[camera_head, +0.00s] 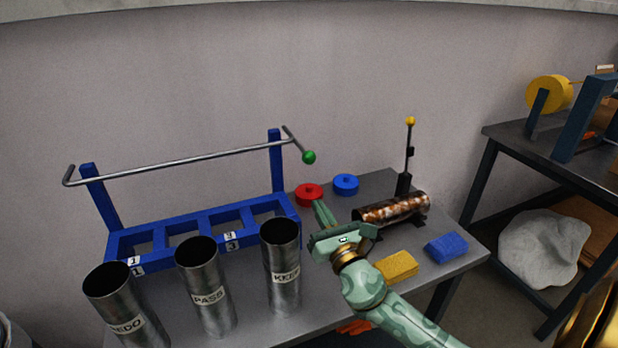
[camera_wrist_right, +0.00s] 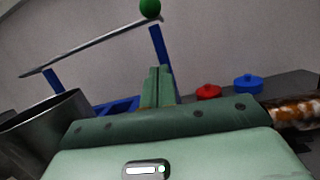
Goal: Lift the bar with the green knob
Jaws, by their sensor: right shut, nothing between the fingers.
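The metal bar (camera_head: 190,160) lies across the tops of two blue posts of the blue rack (camera_head: 143,236). Its right end bends and carries the green knob (camera_head: 309,157). The bar (camera_wrist_right: 97,46) and green knob (camera_wrist_right: 150,8) also show at the top of the right wrist view. My right gripper (camera_head: 321,210) is shut and empty, over the table below the knob and apart from it. In the right wrist view its fingers (camera_wrist_right: 157,84) stand together, with the knob above them. My left gripper is not in view.
Three metal tubes, labelled REDO (camera_head: 127,310), PASS (camera_head: 207,290) and KEEP (camera_head: 282,265), stand before the rack. Red (camera_head: 307,195) and blue (camera_head: 345,184) discs, a copper-coloured tube (camera_head: 395,210), and yellow (camera_head: 396,267) and blue (camera_head: 446,247) blocks are around my right arm.

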